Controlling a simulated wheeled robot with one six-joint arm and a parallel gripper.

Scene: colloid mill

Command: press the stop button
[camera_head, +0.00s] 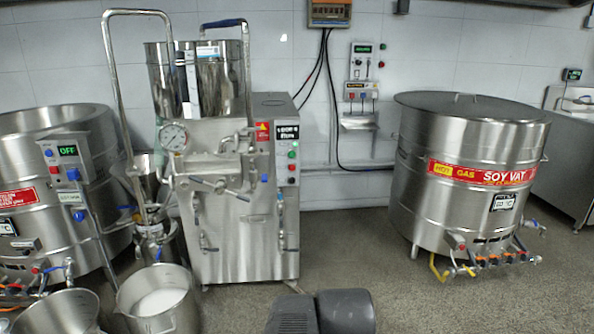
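The colloid mill (235,225) is a steel cabinet with a round pressure gauge, levers and a tall hopper, left of centre. A narrow control panel (287,155) is on its front right edge, with a small black display on top. Below the display is a column of small red and green buttons (291,168). They are too small to read, so I cannot tell which is the stop button. My gripper does not show in this view. Dark grey rounded parts at the bottom centre look like my own body.
A steel soy vat (467,175) stands at the right, with valves and pipes low on its front. Another vat (95,210) with its own control box stands at the left. A pot of white liquid (158,302) sits at the lower left. Floor (365,250) is clear between mill and soy vat.

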